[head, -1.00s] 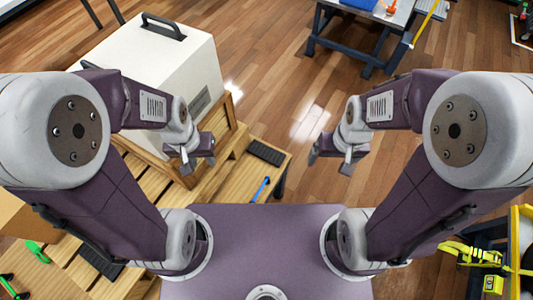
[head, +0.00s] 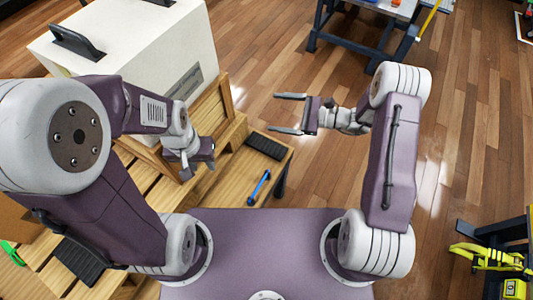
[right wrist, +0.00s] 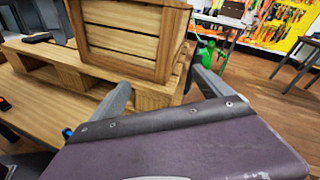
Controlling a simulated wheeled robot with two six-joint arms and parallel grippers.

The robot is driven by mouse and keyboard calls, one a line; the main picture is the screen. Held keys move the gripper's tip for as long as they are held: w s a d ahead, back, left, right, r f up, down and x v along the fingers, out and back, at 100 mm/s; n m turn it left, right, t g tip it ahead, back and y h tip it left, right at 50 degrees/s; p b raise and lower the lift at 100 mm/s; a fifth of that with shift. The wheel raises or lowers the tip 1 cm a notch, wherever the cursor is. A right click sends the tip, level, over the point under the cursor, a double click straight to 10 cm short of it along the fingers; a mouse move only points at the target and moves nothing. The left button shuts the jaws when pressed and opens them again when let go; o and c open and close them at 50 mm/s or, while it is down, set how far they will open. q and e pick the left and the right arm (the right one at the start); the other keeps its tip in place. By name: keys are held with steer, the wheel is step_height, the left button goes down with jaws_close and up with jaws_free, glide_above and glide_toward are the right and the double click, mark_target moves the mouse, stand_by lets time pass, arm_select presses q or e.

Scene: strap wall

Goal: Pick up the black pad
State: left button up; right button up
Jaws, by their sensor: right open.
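A flat black pad (head: 265,145) lies on the right end of the wooden bench in the head view. A second, similar dark pad (head: 80,258) lies at the lower left, partly behind my left arm. My right gripper (head: 272,113) is open and empty, its fingers pointing left, just beyond the first pad in the picture. In the right wrist view its two fingers (right wrist: 161,77) are spread, with a wooden crate behind them; I cannot make out the pad there. My left gripper (head: 190,168) hangs over the bench near the crate; its jaw state is unclear.
A blue tool (head: 260,187) lies on the bench (head: 233,181) near the first pad. A large white case (head: 150,50) sits on a wooden crate (head: 216,106) behind my left gripper. Open floor (head: 300,60) lies to the right; a dark-legged table (head: 365,40) stands farther back.

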steer(key=d+f+m+t+b, duration=0.1)
steer(key=f, duration=0.4)
steer(key=d+f+m+t+b, duration=0.1)
steer(key=d+f+m, duration=0.1)
steer(key=f, duration=0.4)
steer(key=d+f+m+t+h+b, duration=0.1)
steer(key=f+m, duration=0.1)
steer(key=f, duration=0.3)
steer(key=shift+w+d+f, duration=0.2)
steer(key=shift+d+f, duration=0.15)
steer(key=shift+f, duration=0.05)
steer(key=m+t+b, duration=0.1)
steer(key=m+b, duration=0.1)
glide_toward(268, 145)
steer(key=shift+s+d+r, duration=0.2)
steer(key=shift+s+d, duration=0.05)
steer(key=shift+d, duration=0.05)
steer(key=shift+d+r, duration=0.15)
steer(key=x, duration=0.4)
steer(key=shift+b, duration=0.3)
steer(key=x, duration=0.3)
steer(key=b+x, duration=0.1)
steer(key=shift+a+f, duration=0.35)
steer(key=shift+a, duration=0.05)
steer(key=shift+w+a, duration=0.15)
steer(key=shift+a, duration=0.05)
arm_select(q)
step_height(268, 145, down, 9)
